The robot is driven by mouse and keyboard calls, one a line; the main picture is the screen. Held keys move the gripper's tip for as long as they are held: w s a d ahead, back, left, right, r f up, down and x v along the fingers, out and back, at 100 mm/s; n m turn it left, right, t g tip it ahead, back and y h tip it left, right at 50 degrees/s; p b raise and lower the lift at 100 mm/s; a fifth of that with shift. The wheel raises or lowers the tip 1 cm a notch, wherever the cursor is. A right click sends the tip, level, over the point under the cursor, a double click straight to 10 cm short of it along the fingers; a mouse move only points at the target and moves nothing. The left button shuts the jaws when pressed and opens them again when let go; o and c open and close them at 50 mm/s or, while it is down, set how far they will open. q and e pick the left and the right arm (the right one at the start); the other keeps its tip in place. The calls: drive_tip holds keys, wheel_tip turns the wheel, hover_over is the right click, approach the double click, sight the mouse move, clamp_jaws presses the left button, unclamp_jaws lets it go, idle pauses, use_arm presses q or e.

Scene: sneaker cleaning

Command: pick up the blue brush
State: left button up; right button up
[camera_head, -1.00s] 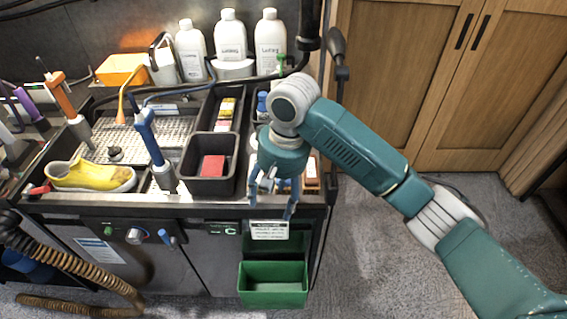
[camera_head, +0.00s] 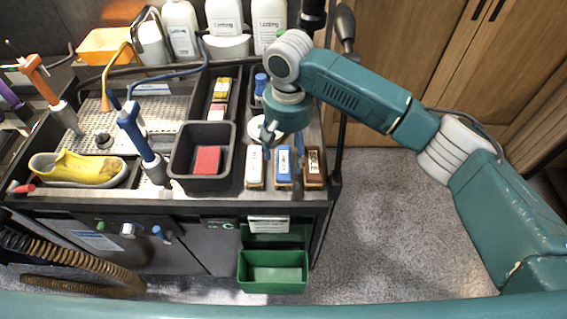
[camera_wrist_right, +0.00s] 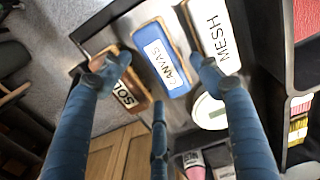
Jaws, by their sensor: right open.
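The blue brush (camera_head: 283,166) lies at the cart's front right, between a white brush (camera_head: 254,167) and a brown brush (camera_head: 314,167). In the right wrist view the blue brush (camera_wrist_right: 162,58) bears a "CANVAS" label, with the white "MESH" brush (camera_wrist_right: 213,35) and the brown brush (camera_wrist_right: 130,92) beside it. My right gripper (camera_head: 284,138) is open and empty above the far part of the blue brush. In the right wrist view its fingers (camera_wrist_right: 160,74) spread either side of the blue brush, apparently without gripping it. My left gripper is not in view.
A black bin (camera_head: 203,187) with a red block (camera_head: 207,160) stands left of the brushes. A round white item (camera_head: 262,130) lies behind them. A blue-handled tool (camera_head: 133,127) stands farther left. A green bin (camera_head: 272,284) hangs below the front edge.

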drive_tip(key=f, duration=0.2)
drive_tip(key=f+p, duration=0.1)
drive_tip(key=shift+s+d+f, duration=0.1)
drive_tip(key=shift+s+f, duration=0.05)
drive_tip(key=shift+s, duration=0.1)
drive_tip(key=shift+f, duration=0.15)
drive_tip(key=shift+w+f, duration=0.1)
drive_tip(key=c, duration=1)
drive_tip(key=shift+r, duration=0.55)
wheel_tip(320, 180, up, 12)
drive_tip(key=b, duration=0.3)
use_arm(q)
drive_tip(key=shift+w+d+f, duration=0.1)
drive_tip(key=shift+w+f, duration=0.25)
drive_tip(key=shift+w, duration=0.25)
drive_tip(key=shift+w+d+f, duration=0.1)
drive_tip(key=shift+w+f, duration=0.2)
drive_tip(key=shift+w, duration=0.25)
use_arm(e)
wheel_tip(320, 180, up, 7)
hover_over(288, 161)
